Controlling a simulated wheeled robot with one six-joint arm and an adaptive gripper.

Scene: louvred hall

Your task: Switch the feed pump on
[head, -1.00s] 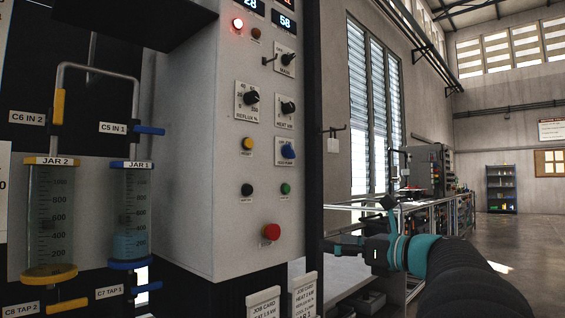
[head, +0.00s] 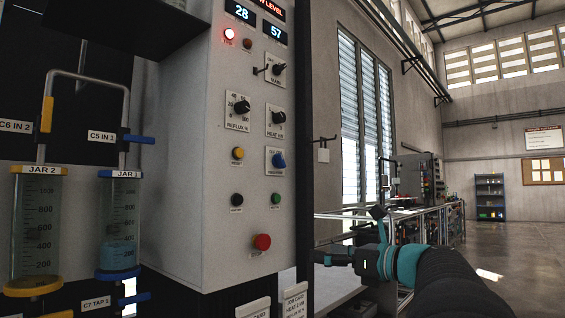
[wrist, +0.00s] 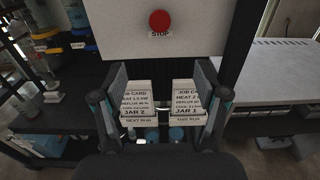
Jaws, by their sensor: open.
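The knob is out of the wrist view.
A red stop button (head: 262,242) is below the knob; it also shows in the wrist view (wrist: 160,22). A black heat knob (head: 278,117) is above. Jar 1 (head: 119,230) holds blue liquid; jar 2 (head: 35,235) is beside it. A bench (wrist: 270,85) stands right.

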